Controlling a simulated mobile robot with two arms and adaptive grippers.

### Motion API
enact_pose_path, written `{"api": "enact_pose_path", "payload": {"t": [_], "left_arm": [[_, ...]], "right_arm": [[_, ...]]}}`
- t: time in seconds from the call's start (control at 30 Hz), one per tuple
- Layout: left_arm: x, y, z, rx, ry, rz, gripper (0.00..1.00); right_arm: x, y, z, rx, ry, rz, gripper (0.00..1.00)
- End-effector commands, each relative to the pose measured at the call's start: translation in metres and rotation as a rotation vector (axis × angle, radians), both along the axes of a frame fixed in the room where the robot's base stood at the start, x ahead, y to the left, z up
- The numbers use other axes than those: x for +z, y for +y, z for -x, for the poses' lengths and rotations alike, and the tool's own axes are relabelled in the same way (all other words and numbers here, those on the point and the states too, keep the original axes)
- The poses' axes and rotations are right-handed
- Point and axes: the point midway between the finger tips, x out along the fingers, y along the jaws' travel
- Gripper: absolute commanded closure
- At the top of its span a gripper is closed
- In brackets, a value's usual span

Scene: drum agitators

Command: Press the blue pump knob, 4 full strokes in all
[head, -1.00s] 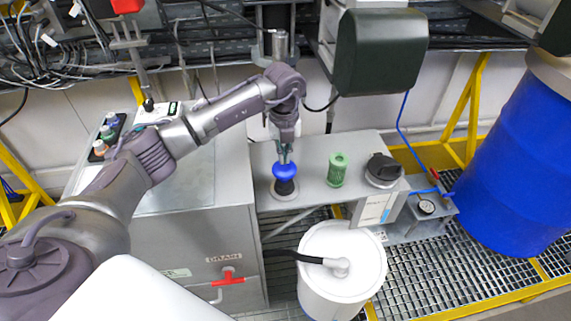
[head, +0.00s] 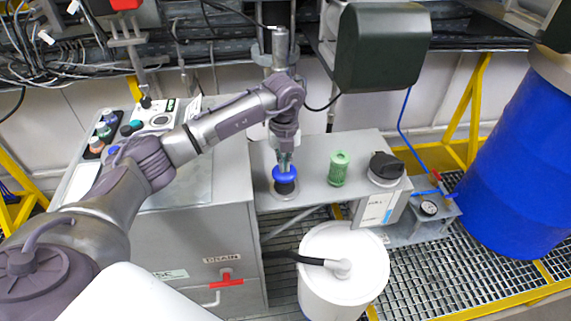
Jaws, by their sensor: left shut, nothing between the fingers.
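The blue pump knob (head: 284,174) sits on a black stem (head: 284,188) on the grey bench (head: 313,188), left of the green cylinder. My left gripper (head: 285,163) points straight down over the knob. Its fingers are shut with nothing between them, and the tips touch or nearly touch the knob's top. Little of the black stem shows below the knob. My right gripper is not in view.
A green cylinder (head: 338,168) and a black-topped canister (head: 385,169) stand right of the knob. A dark green box (head: 383,60) hangs above. A white drum (head: 343,262) stands in front of the bench; a large blue drum (head: 520,165) stands at right.

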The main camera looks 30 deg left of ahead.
Motion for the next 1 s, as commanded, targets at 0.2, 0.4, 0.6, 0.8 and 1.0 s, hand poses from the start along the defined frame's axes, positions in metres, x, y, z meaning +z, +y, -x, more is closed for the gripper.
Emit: {"api": "enact_pose_path", "payload": {"t": [0.2,0.4,0.6,0.8,1.0], "left_arm": [[-0.012,0.000,0.001,-0.001,0.006,-0.001,1.00],[-0.012,0.000,0.002,-0.001,0.007,-0.001,1.00],[-0.003,-0.001,0.002,-0.002,0.008,-0.001,1.00],[0.012,0.000,0.002,-0.002,0.008,-0.001,1.00],[0.027,0.000,0.001,-0.001,0.005,-0.001,1.00]], "right_arm": [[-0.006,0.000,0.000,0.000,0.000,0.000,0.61],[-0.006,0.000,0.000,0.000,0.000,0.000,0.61],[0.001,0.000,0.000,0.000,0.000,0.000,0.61],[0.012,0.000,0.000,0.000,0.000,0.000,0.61],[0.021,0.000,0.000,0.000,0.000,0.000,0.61]]}}
